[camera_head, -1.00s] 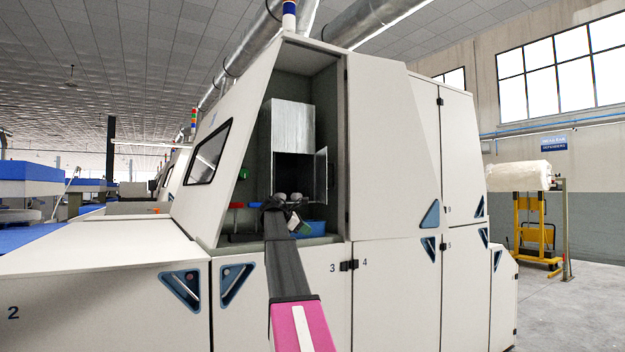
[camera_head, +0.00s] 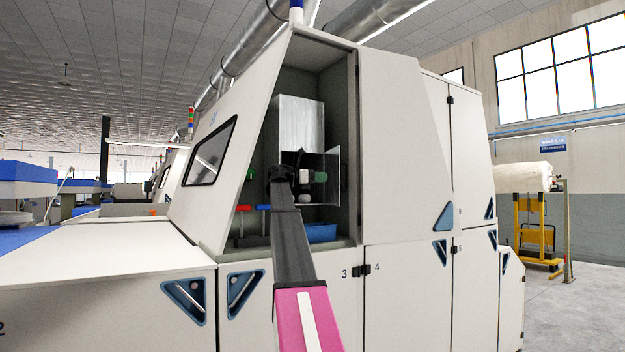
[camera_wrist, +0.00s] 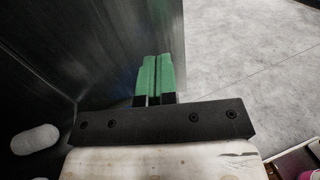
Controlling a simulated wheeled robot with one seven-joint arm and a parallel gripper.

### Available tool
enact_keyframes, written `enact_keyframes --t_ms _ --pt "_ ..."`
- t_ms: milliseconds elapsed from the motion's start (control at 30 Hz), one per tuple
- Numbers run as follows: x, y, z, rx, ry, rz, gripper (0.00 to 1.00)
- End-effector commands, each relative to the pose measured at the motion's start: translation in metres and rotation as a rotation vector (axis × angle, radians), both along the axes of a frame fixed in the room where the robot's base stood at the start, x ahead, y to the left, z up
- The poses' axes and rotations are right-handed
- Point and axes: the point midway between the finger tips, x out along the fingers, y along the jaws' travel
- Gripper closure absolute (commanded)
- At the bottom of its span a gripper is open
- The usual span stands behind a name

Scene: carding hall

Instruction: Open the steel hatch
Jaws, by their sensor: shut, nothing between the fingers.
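The steel hatch (camera_head: 328,163) is a small door on the right side of a bright steel box (camera_head: 295,118) inside the machine's open bay. It stands open, swung out to the right. My gripper (camera_head: 321,176) is in front of the box opening, at the inner side of the hatch. In the wrist view its green fingers (camera_wrist: 154,75) are shut together and empty, close beside a dark steel panel (camera_wrist: 110,45). I cannot tell whether they touch it. My arm hides much of the box opening.
A pale rounded object (camera_wrist: 35,139) lies left of the gripper in the wrist view. A blue bin (camera_head: 321,233) and red and blue handles (camera_head: 245,208) are low in the bay. The bay's right wall (camera_head: 350,140) stands close to the hatch. Open floor is at right.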

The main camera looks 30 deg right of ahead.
Motion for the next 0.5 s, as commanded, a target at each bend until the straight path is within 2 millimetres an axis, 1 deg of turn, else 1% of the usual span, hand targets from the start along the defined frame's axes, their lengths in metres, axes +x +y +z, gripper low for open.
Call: enact_keyframes --t_ms 33,200,300,500 --pt "-0.003 -0.009 0.0 0.0 0.0 -0.001 1.0" --pt "-0.008 -0.029 0.0 0.001 -0.001 0.0 1.0" --pt "-0.01 -0.036 0.0 0.001 -0.001 0.001 1.0" --pt "-0.011 -0.039 0.0 0.001 -0.001 0.001 1.0"
